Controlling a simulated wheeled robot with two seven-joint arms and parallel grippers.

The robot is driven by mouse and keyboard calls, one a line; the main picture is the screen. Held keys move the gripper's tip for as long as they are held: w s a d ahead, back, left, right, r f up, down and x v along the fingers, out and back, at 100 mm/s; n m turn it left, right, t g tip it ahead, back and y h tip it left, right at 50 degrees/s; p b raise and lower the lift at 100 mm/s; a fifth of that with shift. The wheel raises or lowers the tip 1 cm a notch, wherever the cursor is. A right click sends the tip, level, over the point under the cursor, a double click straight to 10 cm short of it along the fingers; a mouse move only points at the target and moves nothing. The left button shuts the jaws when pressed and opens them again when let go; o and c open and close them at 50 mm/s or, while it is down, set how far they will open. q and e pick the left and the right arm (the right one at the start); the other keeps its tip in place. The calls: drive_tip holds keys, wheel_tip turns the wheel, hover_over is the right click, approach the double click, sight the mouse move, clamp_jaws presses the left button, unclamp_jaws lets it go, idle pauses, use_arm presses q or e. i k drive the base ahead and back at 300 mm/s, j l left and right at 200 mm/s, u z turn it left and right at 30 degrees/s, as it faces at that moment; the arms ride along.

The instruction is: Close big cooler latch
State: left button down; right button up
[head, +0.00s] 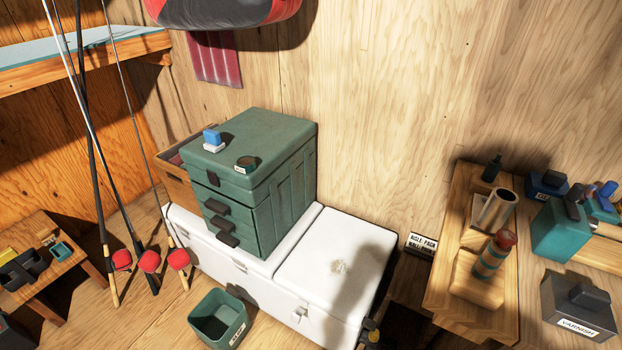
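The big white cooler (335,262) stands on the floor against the plywood wall. Its lid looks down, with a seam between the left and right parts. On its front face a small white latch (300,314) shows below the right part, and another white latch (240,267) shows farther left. Both are too small to tell whether they are fastened. A green drawer box (262,180) stands on the left part of the lid. A dark shadow falls across the right part. Neither of my grippers is in view.
A green open bin (219,318) stands on the floor close before the cooler's front. Fishing rods with red floats (149,261) lean at the left. A wooden bench (450,270) with bottles and tins stands right of the cooler. Wooden floor shows left of the bin.

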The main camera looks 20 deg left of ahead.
sight(297, 314)
drive_tip(key=u, duration=1)
